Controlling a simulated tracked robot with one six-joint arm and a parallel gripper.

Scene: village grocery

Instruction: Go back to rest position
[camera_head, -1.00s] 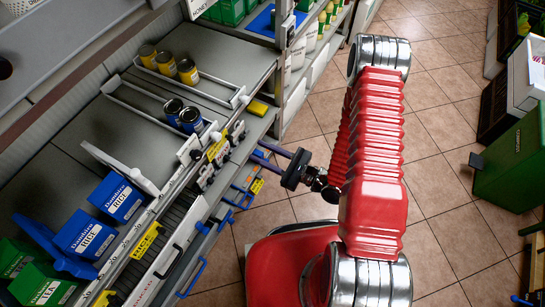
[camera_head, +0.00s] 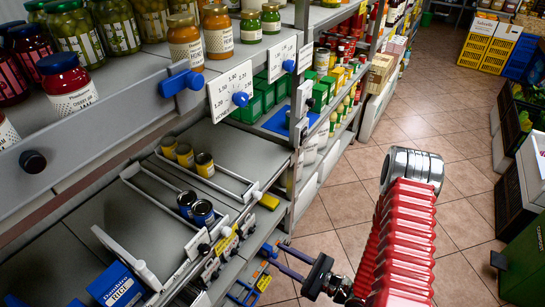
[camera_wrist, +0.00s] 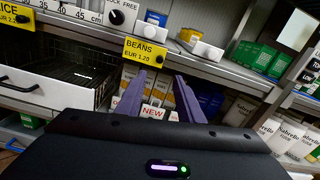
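My gripper (camera_head: 274,250) is at the lower middle of the head view, on the aisle side of the shelf's front edge. Its two dark purple fingers point left toward the shelf. In the wrist view my gripper (camera_wrist: 158,92) shows its fingers apart with nothing held between them. Behind them is a yellow BEANS price label (camera_wrist: 145,50) on the shelf edge, with boxes below it. My red ribbed arm rises at the right of the head view.
Yellow cans (camera_head: 186,156) and dark blue cans (camera_head: 195,208) stand between white dividers on the left shelf (camera_head: 115,200). Glass jars (camera_head: 185,40) stand on the shelf above. A green box (camera_head: 525,262) is at the right. The tiled aisle (camera_head: 400,125) between is clear.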

